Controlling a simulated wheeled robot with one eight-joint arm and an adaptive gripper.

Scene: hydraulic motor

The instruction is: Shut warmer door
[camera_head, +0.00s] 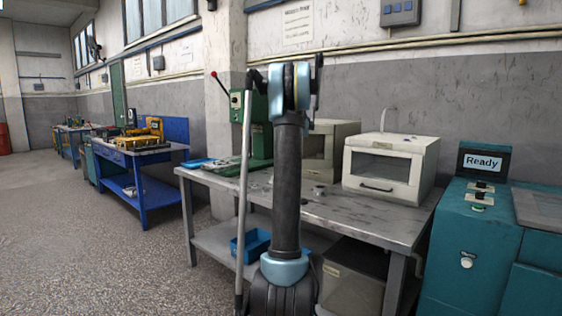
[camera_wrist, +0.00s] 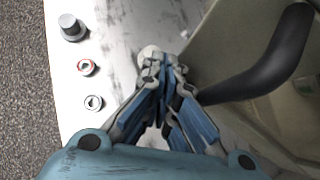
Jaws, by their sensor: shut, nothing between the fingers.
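In the head view a white box with a windowed front door and a dark handle (camera_head: 376,188) stands on the metal bench, its door looking shut. A second beige box (camera_head: 345,138) stands to its left, partly hidden behind my arm; how its door stands I cannot tell. I cannot tell which box is the warmer. In the wrist view a thick black handle (camera_wrist: 265,65) curves out from a beige panel (camera_wrist: 222,35). My gripper (camera_wrist: 165,65) is shut and empty, just left of the handle's near end. The head view does not show its fingertips clearly.
The metal bench (camera_head: 395,226) carries a green press (camera_head: 259,135) at left. The wrist view shows a grey capped part (camera_wrist: 72,27), a red-rimmed ring (camera_wrist: 87,67) and a pale ring (camera_wrist: 94,103) on the bench. A teal machine (camera_head: 468,245) stands at right. Open floor lies left.

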